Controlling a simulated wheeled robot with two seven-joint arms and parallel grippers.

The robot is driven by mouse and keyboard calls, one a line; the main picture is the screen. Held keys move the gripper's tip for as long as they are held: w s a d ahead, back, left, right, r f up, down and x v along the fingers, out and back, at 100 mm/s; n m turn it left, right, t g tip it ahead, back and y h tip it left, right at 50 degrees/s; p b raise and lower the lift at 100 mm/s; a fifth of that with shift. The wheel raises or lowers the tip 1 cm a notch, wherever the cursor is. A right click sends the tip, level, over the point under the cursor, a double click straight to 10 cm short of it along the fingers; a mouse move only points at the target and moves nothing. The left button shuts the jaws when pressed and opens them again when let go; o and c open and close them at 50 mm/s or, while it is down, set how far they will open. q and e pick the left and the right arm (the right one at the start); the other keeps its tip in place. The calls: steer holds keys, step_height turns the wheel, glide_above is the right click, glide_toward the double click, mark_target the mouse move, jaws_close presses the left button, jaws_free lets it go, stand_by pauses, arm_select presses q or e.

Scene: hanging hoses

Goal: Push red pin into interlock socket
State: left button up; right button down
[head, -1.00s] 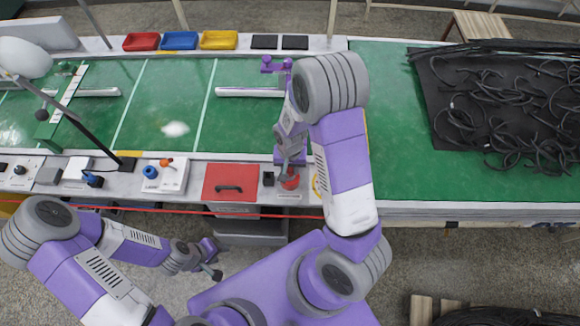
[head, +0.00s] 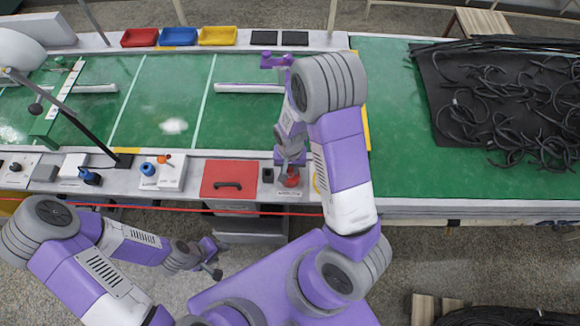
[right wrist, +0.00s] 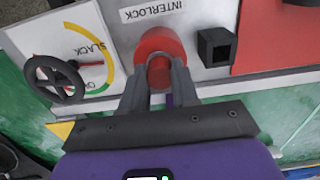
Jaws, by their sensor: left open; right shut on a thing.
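The red pin (right wrist: 158,48) shows as a wide red round head with a smaller red cylinder, standing over the white panel beside the upside-down INTERLOCK label. In the head view its red head (head: 290,178) shows just below my right gripper (head: 290,164). In the right wrist view the two fingers of my right gripper (right wrist: 158,78) are shut on the pin from either side. A black square hollow block (right wrist: 215,47) stands beside the pin, apart from it. The pin's lower end is hidden, so its depth cannot be told. My left gripper (head: 213,260) is open and empty, low over the floor.
A red panel with a black handle (head: 229,180) lies left of the pin. A gauge with a black handwheel (right wrist: 54,80) is on the pin's other side. A green conveyor (head: 240,130) lies behind. Black hoses (head: 510,110) lie on the right table.

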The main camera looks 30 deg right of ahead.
mark_target(290, 169)
steer(key=c, duration=0.8)
jaws_free()
step_height(290, 169, up, 8)
steer(key=shift+f+p, duration=0.2)
steer(key=shift+p, duration=0.8)
